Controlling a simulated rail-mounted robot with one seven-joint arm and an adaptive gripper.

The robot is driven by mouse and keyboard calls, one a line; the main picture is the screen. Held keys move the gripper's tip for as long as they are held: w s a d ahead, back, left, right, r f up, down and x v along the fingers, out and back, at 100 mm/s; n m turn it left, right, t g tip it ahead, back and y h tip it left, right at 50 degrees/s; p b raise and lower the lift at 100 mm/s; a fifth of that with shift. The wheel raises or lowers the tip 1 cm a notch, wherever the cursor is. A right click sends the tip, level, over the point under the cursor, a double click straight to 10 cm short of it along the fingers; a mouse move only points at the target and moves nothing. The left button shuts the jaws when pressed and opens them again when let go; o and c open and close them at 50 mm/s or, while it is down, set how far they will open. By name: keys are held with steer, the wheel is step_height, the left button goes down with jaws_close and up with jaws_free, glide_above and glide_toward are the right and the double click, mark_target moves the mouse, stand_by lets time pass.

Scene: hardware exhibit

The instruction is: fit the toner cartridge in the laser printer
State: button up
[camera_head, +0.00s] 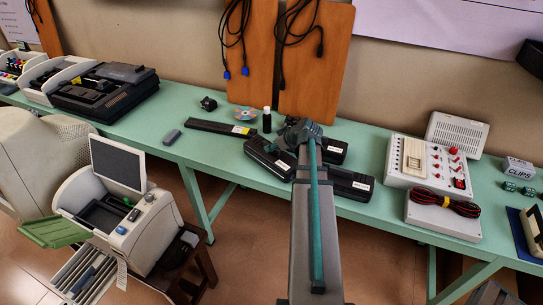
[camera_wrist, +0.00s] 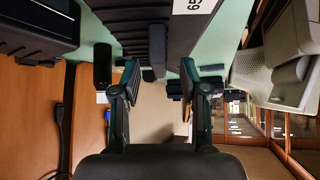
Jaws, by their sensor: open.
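Several black cartridge-like boxes with white labels lie on the green bench around my gripper (camera_head: 303,128): one at left (camera_head: 262,158), one at right (camera_head: 332,151), one nearer (camera_head: 350,185). A longer flat one (camera_head: 205,126) lies further left. I cannot tell which is the toner cartridge. In the wrist view my gripper (camera_wrist: 158,70) has its fingers apart, and a dark ribbed body with a white label (camera_wrist: 150,25) shows beyond them; contact is unclear. A pale machine (camera_head: 140,225), probably the laser printer, stands on a stool at left with its lid raised and dark bay exposed.
A small black bottle (camera_head: 267,120), a disc (camera_head: 244,114) and a grey block (camera_head: 172,136) sit on the bench (camera_head: 365,140). Wooden boards with hanging cables (camera_head: 315,60) stand behind. A panel with red knobs (camera_head: 430,165) is at right. Floor between bench and stool looks clear.

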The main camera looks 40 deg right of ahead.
steer(key=shift+x, duration=0.95)
jaws_close()
